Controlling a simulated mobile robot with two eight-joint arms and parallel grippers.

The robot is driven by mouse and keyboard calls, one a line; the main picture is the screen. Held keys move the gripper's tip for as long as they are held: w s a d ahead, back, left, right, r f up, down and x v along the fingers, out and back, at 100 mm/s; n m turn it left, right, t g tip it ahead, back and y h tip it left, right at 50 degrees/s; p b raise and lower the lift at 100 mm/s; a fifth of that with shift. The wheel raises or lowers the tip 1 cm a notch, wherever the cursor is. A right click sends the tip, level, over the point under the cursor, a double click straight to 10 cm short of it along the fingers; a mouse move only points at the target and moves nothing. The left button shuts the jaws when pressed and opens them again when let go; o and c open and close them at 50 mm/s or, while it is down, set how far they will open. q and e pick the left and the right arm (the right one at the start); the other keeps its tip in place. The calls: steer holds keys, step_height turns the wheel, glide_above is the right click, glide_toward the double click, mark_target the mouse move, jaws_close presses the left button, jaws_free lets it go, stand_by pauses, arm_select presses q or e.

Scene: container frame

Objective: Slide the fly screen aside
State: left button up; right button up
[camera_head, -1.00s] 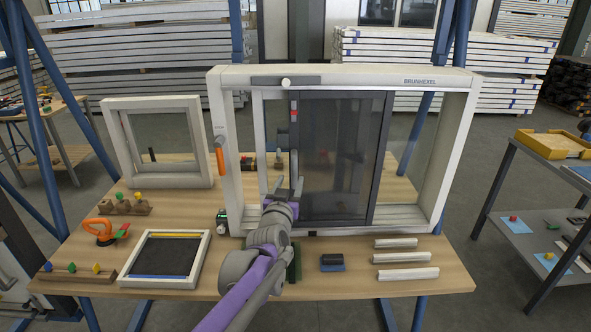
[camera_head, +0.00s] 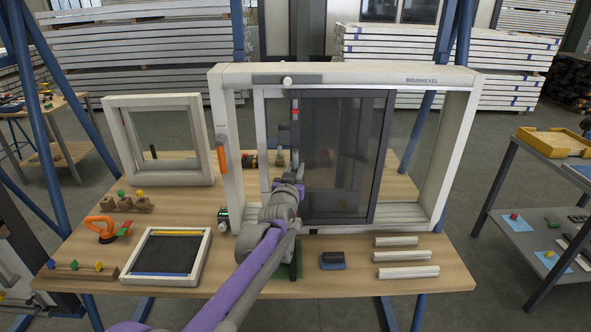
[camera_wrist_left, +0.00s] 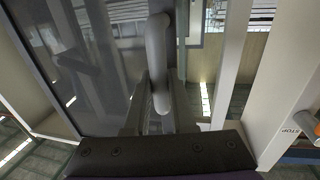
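The fly screen (camera_head: 345,150), a dark mesh panel, stands upright in the white window frame (camera_head: 223,155), covering the middle of its opening. A red mark (camera_head: 295,114) shows at the screen's left edge. My left gripper (camera_head: 294,168) is at that left edge, close in front of it. In the left wrist view the screen (camera_wrist_left: 75,70) fills the left side, and a grey curved bar, seemingly a handle (camera_wrist_left: 160,65), stands ahead of the gripper. The fingertips are hard to make out against it, so whether they grip it is unclear. My right gripper is not in view.
The frame stands on a wooden table (camera_head: 345,280). A smaller white frame (camera_head: 205,140) and a flat framed mesh (camera_head: 205,250) are at the left. Several white strips (camera_head: 408,256) and a dark block (camera_head: 333,260) lie in front. An orange handle (camera_head: 222,158) sits on the left post.

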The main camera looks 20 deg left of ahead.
arm_select(q)
jaws_close()
stand_by(1.3)
